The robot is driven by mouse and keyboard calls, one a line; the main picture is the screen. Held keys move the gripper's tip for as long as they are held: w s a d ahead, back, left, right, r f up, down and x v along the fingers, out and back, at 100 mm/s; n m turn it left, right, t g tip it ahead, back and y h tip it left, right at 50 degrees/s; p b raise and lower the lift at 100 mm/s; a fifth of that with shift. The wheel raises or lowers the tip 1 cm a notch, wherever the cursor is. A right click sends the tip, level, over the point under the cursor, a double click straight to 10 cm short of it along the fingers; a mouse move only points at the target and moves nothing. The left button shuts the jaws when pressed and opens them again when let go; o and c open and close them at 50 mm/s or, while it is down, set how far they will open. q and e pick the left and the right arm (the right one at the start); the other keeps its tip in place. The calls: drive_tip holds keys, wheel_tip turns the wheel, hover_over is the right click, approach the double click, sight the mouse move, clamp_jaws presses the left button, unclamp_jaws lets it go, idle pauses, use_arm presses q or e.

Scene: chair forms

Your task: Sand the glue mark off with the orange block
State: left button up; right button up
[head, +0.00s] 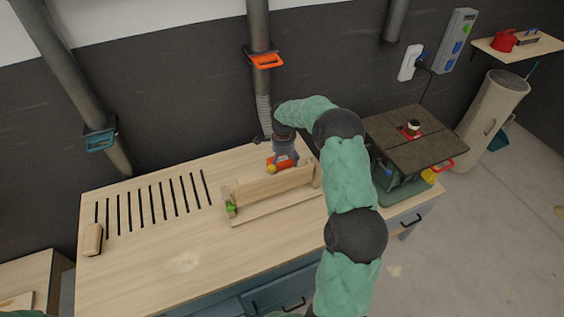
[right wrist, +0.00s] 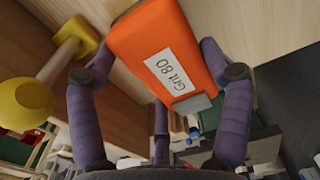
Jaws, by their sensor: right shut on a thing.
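The orange block (right wrist: 160,50) with a "Grit 80" label sits between the purple fingers of my right gripper (right wrist: 158,75), which is shut on it. In the head view my right gripper (head: 285,155) reaches down at the back of a wooden workpiece (head: 270,186), and a bit of orange shows at its fingers. The block's working face and any contact with the wood are hidden. I cannot make out a glue mark on the workpiece. My left gripper is out of view.
The workbench (head: 140,275) has slots at the left and a tan block (head: 92,239) by them. A yellow knob (right wrist: 25,105) is close to my right fingers. A machine table (head: 405,133) stands right of my arm. The front of the bench top is clear.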

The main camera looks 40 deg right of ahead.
drive_tip(key=shift+w+a+f, duration=0.1)
drive_tip(key=shift+w+a, duration=0.05)
drive_tip(key=shift+a, duration=0.55)
drive_tip(key=shift+w+a+f, duration=0.1)
drive_tip(key=shift+w+a, duration=0.05)
drive_tip(key=shift+a, duration=0.5)
drive_tip(key=shift+s+d+r, duration=0.1)
drive_tip(key=shift+s+d, duration=0.1)
drive_tip(key=shift+d, duration=0.5)
drive_tip(key=shift+s+d, duration=0.2)
drive_tip(key=shift+d, duration=0.5)
drive_tip(key=shift+w+a+r+b, duration=0.1)
drive_tip(key=shift+w+a+b, duration=0.15)
drive_tip(key=shift+a, duration=0.45)
drive_tip(key=shift+w+a+r+b, duration=0.1)
drive_tip(key=shift+w+a, duration=0.1)
drive_tip(key=shift+a, duration=0.45)
drive_tip(key=shift+d, duration=0.1)
drive_tip(key=shift+s+d+f, duration=0.1)
drive_tip(key=shift+s+d, duration=0.15)
drive_tip(key=shift+d, duration=0.4)
drive_tip(key=shift+s+d+f, duration=0.1)
drive_tip(key=shift+s+d, duration=0.1)
drive_tip(key=shift+d, duration=0.4)
drive_tip(key=shift+r+p, duration=2.2)
drive_tip(key=shift+r, duration=2.35)
drive_tip(key=shift+r, duration=0.1)
